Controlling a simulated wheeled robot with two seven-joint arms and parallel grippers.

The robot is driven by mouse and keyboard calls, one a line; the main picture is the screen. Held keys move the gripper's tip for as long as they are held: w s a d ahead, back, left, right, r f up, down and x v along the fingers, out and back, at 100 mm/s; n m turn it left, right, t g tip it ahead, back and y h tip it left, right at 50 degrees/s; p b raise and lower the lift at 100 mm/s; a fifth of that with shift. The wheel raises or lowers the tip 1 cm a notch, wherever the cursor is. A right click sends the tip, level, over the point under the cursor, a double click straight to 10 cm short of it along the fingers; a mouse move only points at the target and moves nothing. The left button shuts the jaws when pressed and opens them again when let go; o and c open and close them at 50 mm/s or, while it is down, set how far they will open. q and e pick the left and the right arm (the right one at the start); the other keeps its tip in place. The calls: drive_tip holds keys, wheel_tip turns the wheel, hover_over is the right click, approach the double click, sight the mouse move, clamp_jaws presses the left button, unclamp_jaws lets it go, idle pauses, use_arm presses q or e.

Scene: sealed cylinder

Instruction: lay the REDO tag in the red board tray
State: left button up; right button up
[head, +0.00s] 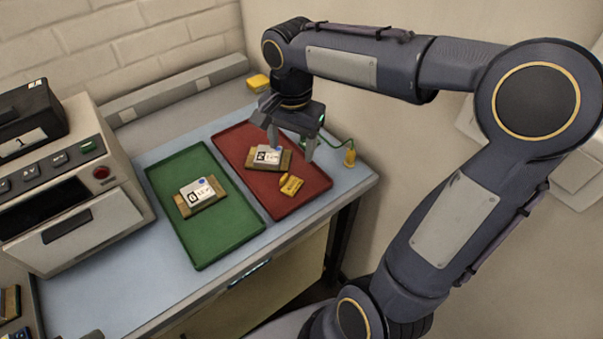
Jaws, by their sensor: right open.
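The red board tray (258,190) lies on the light blue bench mat. A small yellow tag (291,185) with dark marks lies in its front right part; it looks like the REDO tag, but the lettering is too small to read surely. A board with a white label (268,156) lies in the tray behind the tag. My right gripper (290,146) points down over the back part of the red tray, its fingers apart and nothing seen between them. The tag lies apart from the fingers, nearer the tray's front. My left gripper is not in view.
A green tray (218,238) with another labelled board (199,194) lies left of the red tray. A grey machine (78,190) stands at the left. A yellow plug (350,157) with a green cord is at the right edge. A yellow block (258,82) sits at the back.

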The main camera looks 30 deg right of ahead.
drive_tip(key=s+a+f+n+t+y, duration=0.1)
drive_tip(key=s+a+n+t, duration=0.1)
drive_tip(key=s+n, duration=0.3)
drive_tip(key=s+a+f+n+t+y, duration=0.2)
drive_tip(key=s+n, duration=0.3)
drive_tip(key=s, duration=0.5)
drive_tip(key=shift+s+t+y, duration=0.3)
drive_tip(key=shift+s+t, duration=0.05)
drive_tip(key=shift+t, duration=0.25)
